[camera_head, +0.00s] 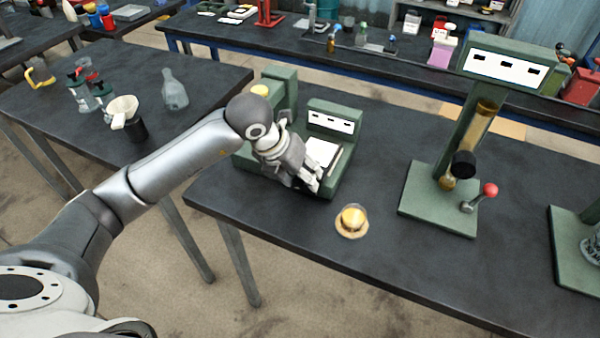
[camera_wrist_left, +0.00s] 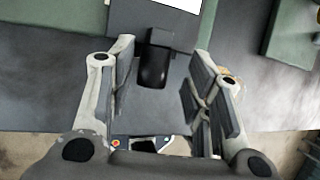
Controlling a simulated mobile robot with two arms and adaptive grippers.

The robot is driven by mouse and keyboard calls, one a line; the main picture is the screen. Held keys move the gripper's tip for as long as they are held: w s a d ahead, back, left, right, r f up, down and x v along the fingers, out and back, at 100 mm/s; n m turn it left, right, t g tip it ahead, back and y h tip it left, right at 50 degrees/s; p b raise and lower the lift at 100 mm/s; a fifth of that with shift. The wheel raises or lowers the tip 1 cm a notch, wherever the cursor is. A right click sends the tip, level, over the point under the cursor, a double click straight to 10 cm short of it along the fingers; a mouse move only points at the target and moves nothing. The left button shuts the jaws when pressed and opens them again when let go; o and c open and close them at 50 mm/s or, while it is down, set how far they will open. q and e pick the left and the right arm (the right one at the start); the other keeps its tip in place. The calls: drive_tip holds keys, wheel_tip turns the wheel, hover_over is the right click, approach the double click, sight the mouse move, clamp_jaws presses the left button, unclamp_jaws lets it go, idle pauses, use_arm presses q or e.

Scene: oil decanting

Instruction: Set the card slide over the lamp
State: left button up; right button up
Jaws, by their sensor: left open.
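The card slide (camera_head: 322,152) shows as a dark plate with a white card on the green bench unit, partly hidden by my left gripper. In the left wrist view, the dark plate (camera_wrist_left: 128,22) has a white patch at its top edge, and a black rounded grip (camera_wrist_left: 154,67) at its near side. My left gripper (camera_head: 314,188) is over the front of the unit. Its open fingers (camera_wrist_left: 160,60) stand on either side of the black grip, with gaps visible. A yellow round part (camera_head: 260,90) tops the unit's rear left; I cannot tell whether it is the lamp. My right gripper is out of view.
A small glass dish of yellow oil (camera_head: 352,219) stands right of the gripper near the table's front edge. A green stand (camera_head: 437,200) with an oil tube and red-knobbed lever is farther right. The dark tabletop (camera_head: 290,225) is clear in front of the unit.

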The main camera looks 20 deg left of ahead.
use_arm(q)
drive_tip(key=shift+a, duration=0.1)
drive_tip(key=shift+s+a+r, duration=0.1)
drive_tip(key=shift+r, duration=0.15)
drive_tip(key=v, duration=1.1)
drive_tip(key=shift+r, duration=0.2)
drive_tip(key=shift+s, duration=0.1)
